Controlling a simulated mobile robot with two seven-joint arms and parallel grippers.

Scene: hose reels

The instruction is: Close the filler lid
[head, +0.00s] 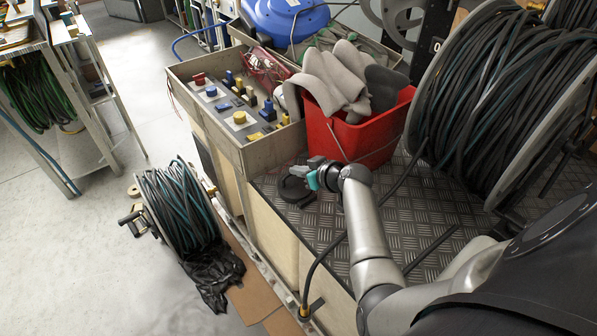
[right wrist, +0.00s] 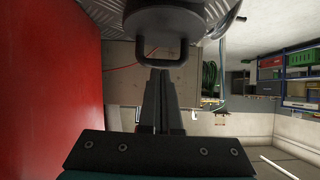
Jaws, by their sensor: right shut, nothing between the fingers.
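The dark round filler (head: 292,192) sits on the chequered metal deck, close to the front of the red bucket. In the right wrist view the grey round lid (right wrist: 178,18) with its dark loop handle (right wrist: 166,62) fills the top middle. My right gripper (head: 305,172) is at the filler, its fingers shut and empty. In the right wrist view the fingertips (right wrist: 163,72) point at the loop handle and look very near it. I cannot tell whether they touch it. The lid's hinge and exact tilt are not clear. My left gripper is not in view.
The red bucket (head: 346,138) with grey gloves stands just behind my right gripper. A box with a button panel (head: 240,112) is to the left. A large hose reel (head: 505,100) stands right. Chequered deck (head: 410,225) is free in front, crossed by a black hose.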

